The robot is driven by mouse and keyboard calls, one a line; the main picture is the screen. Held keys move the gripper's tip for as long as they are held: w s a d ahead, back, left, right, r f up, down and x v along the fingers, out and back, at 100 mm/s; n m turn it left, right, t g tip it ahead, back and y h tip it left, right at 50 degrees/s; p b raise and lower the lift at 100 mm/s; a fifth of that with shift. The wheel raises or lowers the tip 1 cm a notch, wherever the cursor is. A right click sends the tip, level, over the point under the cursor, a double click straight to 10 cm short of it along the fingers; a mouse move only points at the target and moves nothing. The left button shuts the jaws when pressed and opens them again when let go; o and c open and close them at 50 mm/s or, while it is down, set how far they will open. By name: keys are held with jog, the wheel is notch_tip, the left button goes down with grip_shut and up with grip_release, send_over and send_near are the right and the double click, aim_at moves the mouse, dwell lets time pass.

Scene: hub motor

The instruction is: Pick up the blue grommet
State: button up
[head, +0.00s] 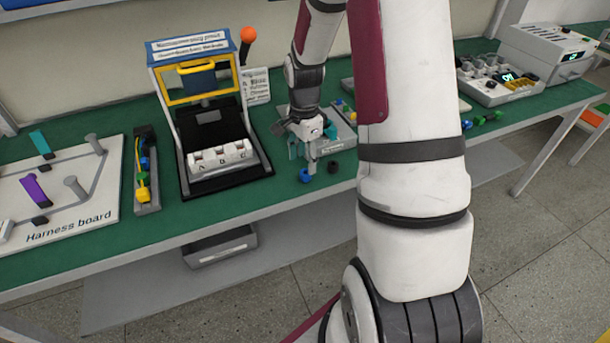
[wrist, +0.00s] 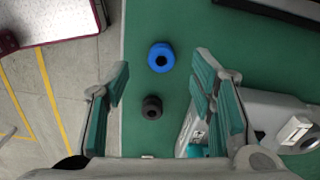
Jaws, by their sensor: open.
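The blue grommet (wrist: 161,57) is a small ring with a dark hole, lying on the green bench top. In the head view the blue grommet (head: 305,175) sits near the bench's front edge, just below my gripper (head: 308,155). In the wrist view my gripper (wrist: 158,90) is open, with teal-padded fingers spread to either side and nothing held between them. The grommet appears between the finger lines, a little beyond the tips, and apart from them.
A black grommet (wrist: 152,107) lies close to the blue one, and it also shows in the head view (head: 333,167). A grey tray (head: 335,139) stands behind. A press fixture (head: 225,185) is to the left. The bench edge is close by.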

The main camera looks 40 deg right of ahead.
aim_at(305, 172)
jog(key=shift+d+f, duration=0.15)
jog(key=shift+f, duration=2.45)
jog(key=c, duration=0.9)
